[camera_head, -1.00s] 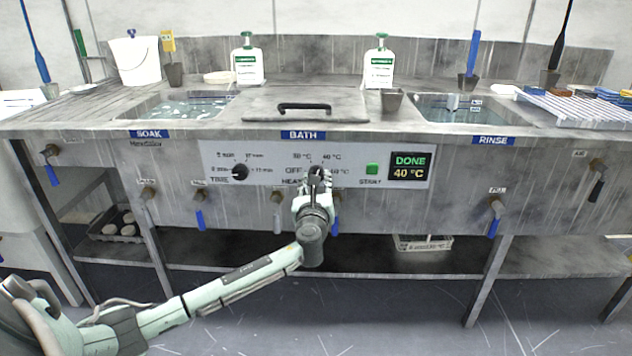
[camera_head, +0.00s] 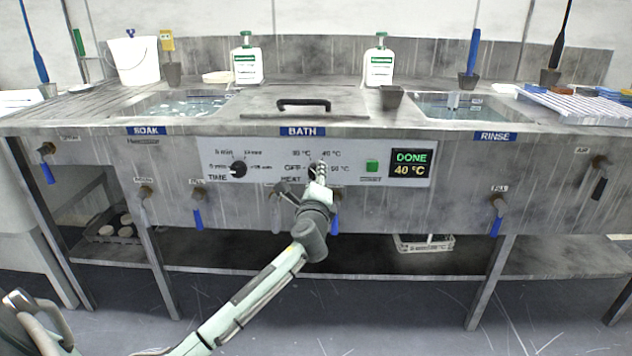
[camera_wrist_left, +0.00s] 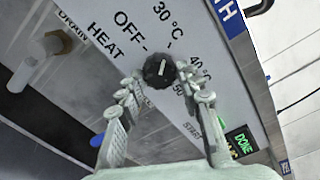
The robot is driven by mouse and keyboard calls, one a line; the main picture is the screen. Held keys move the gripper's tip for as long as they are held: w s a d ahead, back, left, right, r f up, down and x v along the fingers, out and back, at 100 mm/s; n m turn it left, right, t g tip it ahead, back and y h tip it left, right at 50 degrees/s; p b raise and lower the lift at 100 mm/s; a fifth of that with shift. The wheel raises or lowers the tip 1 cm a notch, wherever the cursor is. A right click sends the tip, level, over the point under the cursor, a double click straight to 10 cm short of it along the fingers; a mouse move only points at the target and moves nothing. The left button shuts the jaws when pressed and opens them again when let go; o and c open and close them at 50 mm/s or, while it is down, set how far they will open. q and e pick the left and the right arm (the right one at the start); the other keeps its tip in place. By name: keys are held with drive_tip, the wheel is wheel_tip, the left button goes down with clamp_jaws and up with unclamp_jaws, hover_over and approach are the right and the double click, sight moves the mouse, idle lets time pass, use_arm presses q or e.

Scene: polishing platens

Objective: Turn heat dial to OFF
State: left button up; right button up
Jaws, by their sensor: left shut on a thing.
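The heat dial (camera_wrist_left: 159,70) is a round black knob with a white pointer line. In the left wrist view it sits between the fingertips of my left gripper (camera_wrist_left: 163,82), which is shut on it. The pointer appears to aim roughly toward the 30 °C mark, not at the OFF label (camera_wrist_left: 129,27). In the head view my left gripper (camera_head: 320,172) is at the HEAT part of the panel and largely hides the dial. My right gripper is not in view.
The control panel (camera_head: 265,155) also carries a black time dial (camera_head: 238,169), a green start button (camera_head: 372,166) and a display (camera_head: 410,163) reading DONE 40 °C. Blue-handled valves (camera_head: 197,216) hang below the panel. The bath lid (camera_head: 270,110) is closed above.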

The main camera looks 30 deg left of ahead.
use_arm(q)
drive_tip(key=shift+r+n+b, duration=0.1)
drive_tip(key=shift+n+b, duration=1.3)
drive_tip(key=shift+n, duration=3.7)
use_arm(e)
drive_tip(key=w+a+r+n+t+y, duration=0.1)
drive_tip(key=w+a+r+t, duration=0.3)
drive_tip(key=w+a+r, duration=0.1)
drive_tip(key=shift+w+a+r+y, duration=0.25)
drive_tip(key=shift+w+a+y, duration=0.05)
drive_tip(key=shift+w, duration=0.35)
use_arm(q)
drive_tip(key=o, duration=1.2)
drive_tip(key=shift+c, duration=0.2)
